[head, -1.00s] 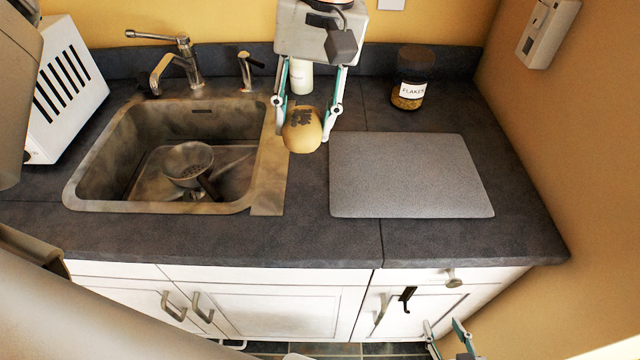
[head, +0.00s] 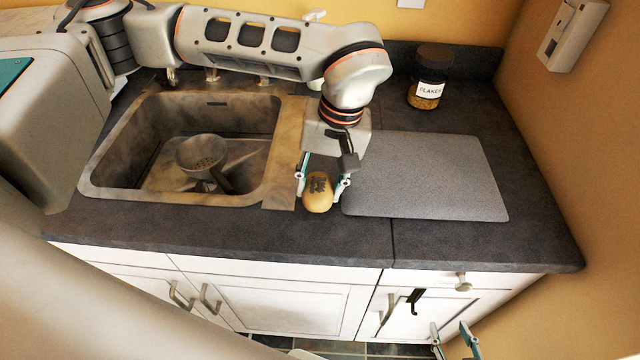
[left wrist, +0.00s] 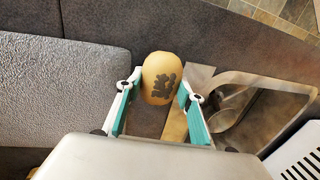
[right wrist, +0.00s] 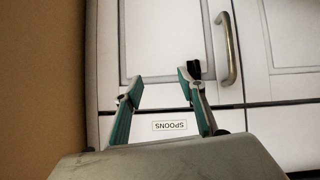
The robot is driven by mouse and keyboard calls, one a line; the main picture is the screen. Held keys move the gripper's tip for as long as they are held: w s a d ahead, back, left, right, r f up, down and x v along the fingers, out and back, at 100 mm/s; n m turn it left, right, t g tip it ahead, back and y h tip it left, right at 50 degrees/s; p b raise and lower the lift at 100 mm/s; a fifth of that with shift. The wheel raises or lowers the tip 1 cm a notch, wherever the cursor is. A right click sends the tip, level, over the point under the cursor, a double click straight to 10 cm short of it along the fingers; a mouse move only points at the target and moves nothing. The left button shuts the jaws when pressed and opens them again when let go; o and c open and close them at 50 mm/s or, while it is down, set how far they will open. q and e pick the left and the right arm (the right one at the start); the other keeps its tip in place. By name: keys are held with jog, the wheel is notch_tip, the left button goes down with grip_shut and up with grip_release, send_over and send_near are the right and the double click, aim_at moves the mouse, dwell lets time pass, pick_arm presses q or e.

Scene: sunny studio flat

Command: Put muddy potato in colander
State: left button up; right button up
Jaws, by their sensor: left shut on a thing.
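The muddy potato (head: 318,196) is yellow-brown with a dark mud patch. My left gripper (head: 321,185) is shut on it, with a finger on each side. The left wrist view also shows the potato (left wrist: 161,75) between the fingers. The colander (head: 201,152), a round metal bowl with a handle, is inside the sink, left of the potato. My right gripper (right wrist: 160,84) is open and empty, facing the cupboard fronts.
The sink (head: 97,165) is stained brown. A grey board (head: 430,175) lies on the dark worktop, with a jar labelled FLAKES (head: 428,80) behind it. A drawer labelled SPOONS (right wrist: 170,126) and door handles face my right gripper. The worktop's front strip is clear.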

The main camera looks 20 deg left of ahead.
pick_arm(q)
jog(key=shift+f, duration=0.2)
jog(key=o, duration=0.9)
jog(key=shift+f, duration=0.1)
